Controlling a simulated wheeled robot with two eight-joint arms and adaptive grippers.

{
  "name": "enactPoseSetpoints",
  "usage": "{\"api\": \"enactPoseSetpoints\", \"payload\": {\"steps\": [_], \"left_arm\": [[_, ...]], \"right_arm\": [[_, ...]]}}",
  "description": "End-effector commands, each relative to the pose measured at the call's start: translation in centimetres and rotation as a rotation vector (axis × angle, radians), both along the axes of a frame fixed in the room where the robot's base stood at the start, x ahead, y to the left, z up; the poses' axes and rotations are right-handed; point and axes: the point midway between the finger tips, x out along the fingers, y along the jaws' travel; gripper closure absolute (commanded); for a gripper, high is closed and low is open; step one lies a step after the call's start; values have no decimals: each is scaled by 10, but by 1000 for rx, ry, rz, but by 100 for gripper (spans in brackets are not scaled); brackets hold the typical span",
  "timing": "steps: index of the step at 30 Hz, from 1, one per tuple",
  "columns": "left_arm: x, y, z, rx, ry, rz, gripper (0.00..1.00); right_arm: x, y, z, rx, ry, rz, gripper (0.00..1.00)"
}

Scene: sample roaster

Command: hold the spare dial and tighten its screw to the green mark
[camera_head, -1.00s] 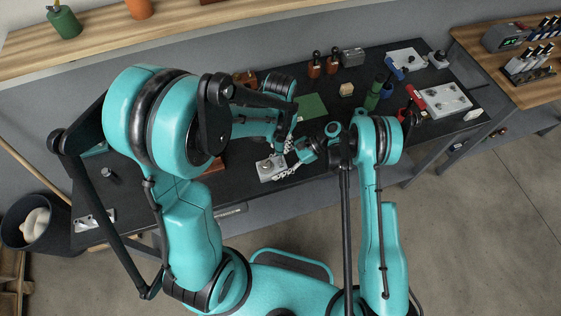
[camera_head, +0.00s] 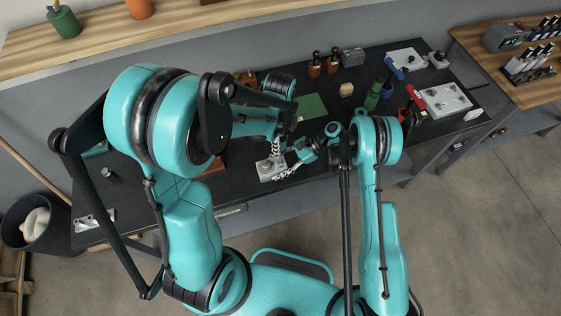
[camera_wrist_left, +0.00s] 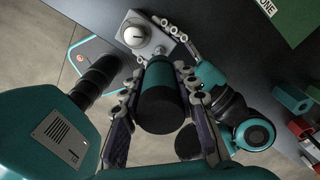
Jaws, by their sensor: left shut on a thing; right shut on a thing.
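The spare dial is a small grey block (camera_wrist_left: 150,41) with a round pale knob (camera_wrist_left: 133,36); the block also shows near the bench's front edge in the head view (camera_head: 266,174). My right gripper (camera_head: 286,174) is shut on the block from its right side; its fingers run along the block's edge in the left wrist view (camera_wrist_left: 178,28). My left gripper (camera_head: 275,149) is above the block, shut on a teal, black-ended cylindrical tool handle (camera_wrist_left: 161,98). The handle points toward the block. Its tip, the screw and any green mark on the dial are hidden or too small to see.
A green card (camera_head: 311,106) lies just behind the grippers. Dark orange bottles (camera_head: 315,66), a green cylinder (camera_head: 373,96) and a pale plate with knobs (camera_head: 446,100) stand to the right on the black bench. My left arm hides much of the bench's left side.

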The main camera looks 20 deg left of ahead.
Motion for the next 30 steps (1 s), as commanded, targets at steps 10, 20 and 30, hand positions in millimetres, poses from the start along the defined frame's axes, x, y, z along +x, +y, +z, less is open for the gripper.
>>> {"api": "enactPoseSetpoints", "payload": {"steps": [10, 20, 30], "left_arm": [[1, -1, 0, 1, 0, -518, 100], [1, -1, 0, 0, 0, -442, 100], [1, -1, 3, 0, 0, -440, 100]], "right_arm": [[0, 0, -1, -3, -1, 1, 86], [0, 0, -1, -2, -1, 1, 86], [0, 0, -1, -2, -1, 1, 86]]}}
